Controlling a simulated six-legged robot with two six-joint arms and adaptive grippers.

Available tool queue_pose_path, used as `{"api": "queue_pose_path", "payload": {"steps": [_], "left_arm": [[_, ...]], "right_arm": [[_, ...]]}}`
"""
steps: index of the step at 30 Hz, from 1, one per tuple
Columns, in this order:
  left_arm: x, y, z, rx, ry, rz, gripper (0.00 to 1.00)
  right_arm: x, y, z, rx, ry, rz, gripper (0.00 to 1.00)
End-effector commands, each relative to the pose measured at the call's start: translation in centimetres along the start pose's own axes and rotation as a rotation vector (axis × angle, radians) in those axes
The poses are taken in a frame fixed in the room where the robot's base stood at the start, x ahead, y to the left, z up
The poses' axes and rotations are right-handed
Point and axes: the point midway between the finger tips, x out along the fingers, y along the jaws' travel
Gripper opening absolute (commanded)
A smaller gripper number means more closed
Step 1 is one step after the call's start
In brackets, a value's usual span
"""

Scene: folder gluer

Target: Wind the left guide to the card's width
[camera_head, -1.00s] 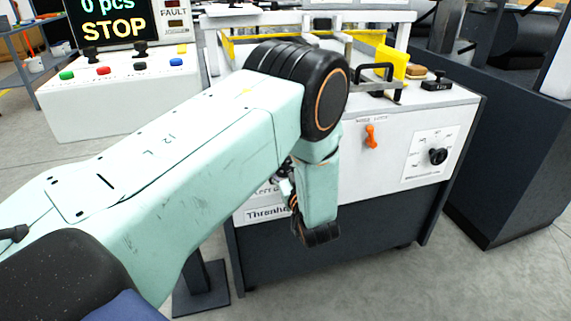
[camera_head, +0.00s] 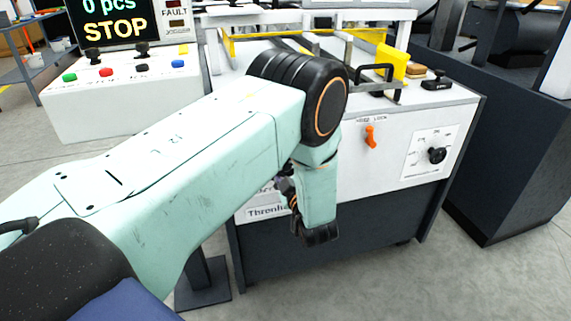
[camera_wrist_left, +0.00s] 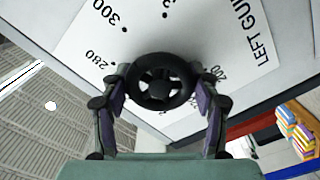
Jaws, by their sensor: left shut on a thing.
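In the left wrist view a round black handwheel (camera_wrist_left: 160,70) stands in front of a white scale plate (camera_wrist_left: 85,48). The plate reads "LEFT GUI…", with numbers such as 280, 300 and 200 around the wheel. My left gripper (camera_wrist_left: 161,88) is shut on the handwheel, one finger on each side. In the head view my own arm hides the wheel and most of my left gripper (camera_head: 288,190). No pointer on the scale can be made out. My right gripper is in neither view. The card cannot be made out.
The white machine (camera_head: 375,180) carries an orange lever (camera_head: 370,137) and a second black knob (camera_head: 437,155). On its top are metal bars and a yellow block (camera_head: 392,62). A control box (camera_head: 125,95) stands left, under a screen (camera_head: 112,18) reading "0 pcs STOP".

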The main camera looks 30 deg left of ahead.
Motion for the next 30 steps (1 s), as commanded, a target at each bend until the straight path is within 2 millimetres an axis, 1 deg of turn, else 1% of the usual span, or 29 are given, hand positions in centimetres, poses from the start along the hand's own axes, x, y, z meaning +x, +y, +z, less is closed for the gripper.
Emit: {"api": "queue_pose_path", "payload": {"steps": [6,19,20,27,30], "left_arm": [[0.01,0.01,0.02,-0.04,0.0,0.0,0.3],[0.02,0.02,0.02,-0.048,0.0,0.001,0.3],[0.02,0.02,0.02,-0.048,0.0,0.001,0.64],[0.01,0.02,0.01,-0.046,0.0,0.001,0.84],[0.01,0.02,0.01,-0.046,0.0,0.001,0.85]], "right_arm": [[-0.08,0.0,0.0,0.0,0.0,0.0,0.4],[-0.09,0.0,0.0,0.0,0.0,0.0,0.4],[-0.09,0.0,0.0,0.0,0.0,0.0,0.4],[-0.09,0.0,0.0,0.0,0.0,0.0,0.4],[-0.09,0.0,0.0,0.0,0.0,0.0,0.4]]}}
